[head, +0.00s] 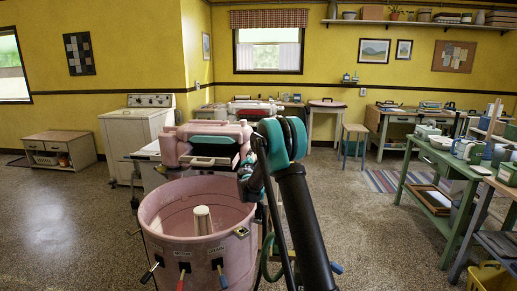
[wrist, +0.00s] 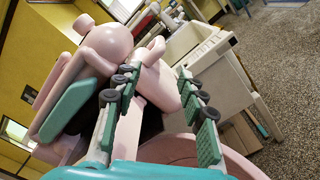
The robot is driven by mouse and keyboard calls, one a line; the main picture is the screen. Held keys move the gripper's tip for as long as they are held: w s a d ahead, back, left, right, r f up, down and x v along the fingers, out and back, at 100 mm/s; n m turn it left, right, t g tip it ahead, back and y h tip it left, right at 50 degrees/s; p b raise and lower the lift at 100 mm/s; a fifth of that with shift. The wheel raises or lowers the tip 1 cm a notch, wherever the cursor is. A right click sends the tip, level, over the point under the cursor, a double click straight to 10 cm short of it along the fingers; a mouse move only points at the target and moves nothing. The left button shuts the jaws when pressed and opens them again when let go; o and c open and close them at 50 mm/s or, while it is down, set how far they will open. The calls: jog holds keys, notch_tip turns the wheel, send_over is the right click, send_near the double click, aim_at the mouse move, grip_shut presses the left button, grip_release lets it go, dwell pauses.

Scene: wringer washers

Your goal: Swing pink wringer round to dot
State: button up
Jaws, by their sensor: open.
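The pink wringer (head: 207,130) sits above the rim of the pink washer tub (head: 185,262), with a pale handle bar on its near side. My gripper (head: 252,170) is at the wringer's right end, partly hidden by my own arm. In the wrist view, my gripper (wrist: 156,74) is open, its two teal-padded fingers apart. A pink part of the wringer (wrist: 105,42) shows beyond and between the fingers; I cannot tell whether they touch it. I cannot make out a dot in either view.
Several coloured levers (head: 183,272) stick out from the tub's front. A white washer (head: 137,130) stands behind to the left. A green table (head: 430,165) with small items stands at the right. Floor is clear to the left.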

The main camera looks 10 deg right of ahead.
jog(key=x, duration=1.7)
jog(key=shift+w+d, duration=0.1)
grip_shut()
